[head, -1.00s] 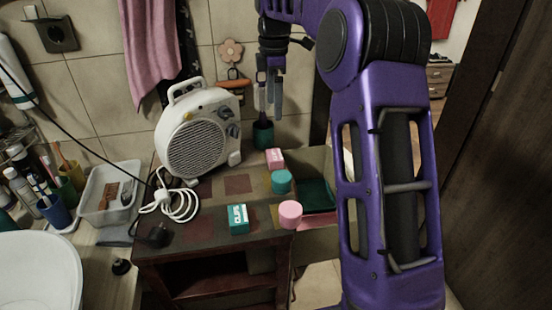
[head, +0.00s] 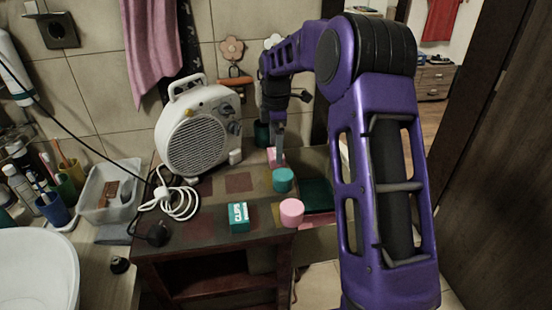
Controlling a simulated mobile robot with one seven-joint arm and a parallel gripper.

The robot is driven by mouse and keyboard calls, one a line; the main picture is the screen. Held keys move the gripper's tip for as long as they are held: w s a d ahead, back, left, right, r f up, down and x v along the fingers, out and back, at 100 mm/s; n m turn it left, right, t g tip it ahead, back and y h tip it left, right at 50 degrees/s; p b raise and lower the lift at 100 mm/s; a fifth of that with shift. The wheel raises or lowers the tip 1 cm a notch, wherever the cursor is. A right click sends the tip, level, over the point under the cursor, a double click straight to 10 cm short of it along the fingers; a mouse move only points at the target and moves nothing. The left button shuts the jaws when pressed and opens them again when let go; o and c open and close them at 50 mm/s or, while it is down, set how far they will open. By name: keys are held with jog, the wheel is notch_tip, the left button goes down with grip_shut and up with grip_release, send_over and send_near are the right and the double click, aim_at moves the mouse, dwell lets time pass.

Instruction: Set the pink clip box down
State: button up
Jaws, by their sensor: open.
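The pink clip box (head: 270,153) sits on the patchwork-coloured top of the small cabinet, toward the back and partly hidden by my gripper (head: 279,158). My gripper points down at the box, with its fingers in front of or around it; I cannot tell which, or whether they touch it. The jaws are open. A teal clip box (head: 238,217) with white lettering lies near the front edge of the cabinet top (head: 200,228).
A round teal container (head: 283,180) and a round pink one (head: 291,212) stand near the pink box. A dark green open container (head: 317,195) is to the right. A white fan heater (head: 197,135) and its coiled cable (head: 178,203) occupy the left. A dark cup (head: 261,134) stands behind.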

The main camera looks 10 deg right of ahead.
jog(key=shift+w+f, duration=0.1)
jog(key=shift+f, duration=1.4)
jog(key=c, duration=1.4)
jog(key=shift+r, duration=0.15)
